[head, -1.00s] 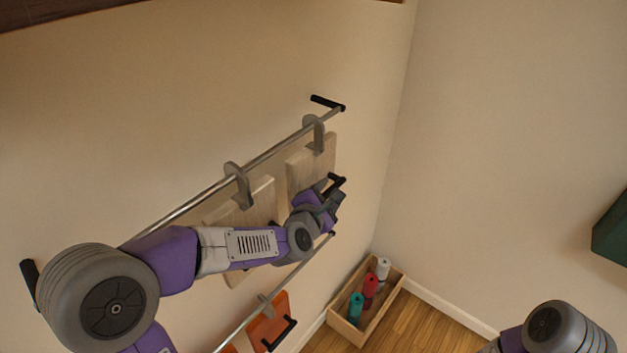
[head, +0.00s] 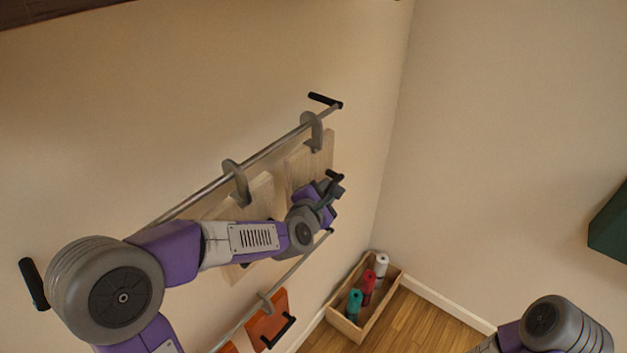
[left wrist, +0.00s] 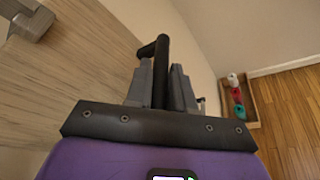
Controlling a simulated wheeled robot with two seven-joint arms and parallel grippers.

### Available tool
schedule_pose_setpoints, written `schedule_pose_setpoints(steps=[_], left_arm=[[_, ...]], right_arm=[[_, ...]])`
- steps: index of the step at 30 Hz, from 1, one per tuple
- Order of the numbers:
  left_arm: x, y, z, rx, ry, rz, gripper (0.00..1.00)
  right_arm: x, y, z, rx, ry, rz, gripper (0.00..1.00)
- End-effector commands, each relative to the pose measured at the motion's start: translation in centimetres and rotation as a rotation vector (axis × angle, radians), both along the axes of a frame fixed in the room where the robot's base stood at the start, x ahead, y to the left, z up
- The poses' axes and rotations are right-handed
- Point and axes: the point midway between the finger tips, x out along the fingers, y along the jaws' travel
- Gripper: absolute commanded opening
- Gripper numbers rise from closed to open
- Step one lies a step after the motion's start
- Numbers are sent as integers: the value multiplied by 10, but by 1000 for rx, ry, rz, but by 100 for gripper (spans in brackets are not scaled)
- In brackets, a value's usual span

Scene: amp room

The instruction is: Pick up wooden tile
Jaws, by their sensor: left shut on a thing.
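Two pale wooden tiles hang by grey hooks from the upper metal rail on the wall. The far wooden tile (head: 300,167) hangs near the rail's far end; the nearer tile (head: 257,196) is partly hidden by my left arm. My left gripper (head: 336,188) is at the far tile, shut on its black handle (head: 334,175). In the left wrist view the fingers (left wrist: 161,85) close around the black handle (left wrist: 155,48), with the wooden tile (left wrist: 70,75) beside them and a grey hook at the upper left. My right gripper is out of view; only part of my right arm shows.
Orange tiles (head: 267,318) with black handles hang from a lower rail (head: 285,277). A wooden box (head: 348,325) with teal, red and white rolls stands on the floor in the corner. A dark green object (head: 611,225) is at the right wall. The rail (head: 215,185) runs close to my left arm.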

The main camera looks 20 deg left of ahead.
Motion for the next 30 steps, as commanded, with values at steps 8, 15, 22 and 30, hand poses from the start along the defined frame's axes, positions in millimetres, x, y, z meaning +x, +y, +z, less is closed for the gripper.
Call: schedule_pose_setpoints(steps=[8, 15, 22, 30], left_arm=[[0, 0, 9, 1, -7, 1, 0], [0, 0, 38, 0, -9, 2, 0], [-14, -42, 37, 1, -3, -8, 0], [-40, -112, 36, 0, -4, -9, 0]], right_arm=[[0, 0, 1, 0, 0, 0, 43], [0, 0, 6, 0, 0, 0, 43], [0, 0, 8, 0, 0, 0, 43], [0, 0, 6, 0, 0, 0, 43]])
